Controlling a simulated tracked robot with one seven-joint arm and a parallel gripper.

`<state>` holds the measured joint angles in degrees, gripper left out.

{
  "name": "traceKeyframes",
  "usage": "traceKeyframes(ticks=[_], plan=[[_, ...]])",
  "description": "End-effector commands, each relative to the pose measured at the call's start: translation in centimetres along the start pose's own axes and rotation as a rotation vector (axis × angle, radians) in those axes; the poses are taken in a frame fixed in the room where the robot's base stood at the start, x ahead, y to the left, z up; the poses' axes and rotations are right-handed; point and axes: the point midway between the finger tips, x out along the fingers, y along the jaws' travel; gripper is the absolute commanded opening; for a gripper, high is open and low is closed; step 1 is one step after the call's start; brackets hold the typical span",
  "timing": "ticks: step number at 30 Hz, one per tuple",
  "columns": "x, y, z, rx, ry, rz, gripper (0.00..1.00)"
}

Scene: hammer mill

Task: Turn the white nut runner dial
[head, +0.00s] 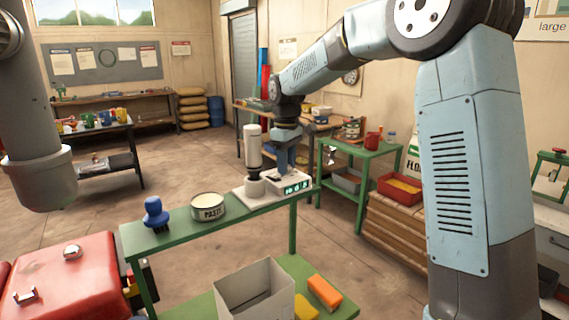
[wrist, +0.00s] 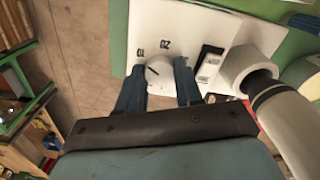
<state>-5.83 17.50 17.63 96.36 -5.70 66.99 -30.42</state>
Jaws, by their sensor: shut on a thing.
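The white nut runner stands on a green bench (head: 180,226), with its upright cylinder (head: 252,145) beside a low base with a lit green display (head: 296,187). In the wrist view its white panel (wrist: 190,30) carries a round white dial (wrist: 159,76) with a dark pointer line and small dark marks above it. My gripper (wrist: 160,67) is shut on the dial, one blue finger on each side. In the head view my gripper (head: 285,172) reaches down onto the base from above, and the dial is hidden.
A paste tin (head: 208,206) and a blue knobbed object (head: 156,212) stand on the bench, left of the nut runner. The nut runner's cylinder (wrist: 285,120) stands close right of my gripper in the wrist view. A grey open box (head: 254,291) is on the lower shelf.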

Motion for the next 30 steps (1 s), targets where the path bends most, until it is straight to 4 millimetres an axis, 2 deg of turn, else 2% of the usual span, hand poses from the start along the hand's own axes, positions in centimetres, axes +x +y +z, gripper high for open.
traceKeyframes(ticks=[1, 5, 6, 17, 30], plan=[[0.00, -0.07, -0.02, -0.001, 0.000, -0.001, 0.19], [0.00, -0.10, -0.03, -0.001, 0.000, -0.001, 0.06], [0.03, -0.56, -0.66, -0.004, 0.000, -0.002, 0.05], [0.00, -0.22, -0.08, 0.070, 0.000, -0.002, 0.05], [0.03, -0.27, -0.06, 0.427, -0.003, -0.002, 0.05]])
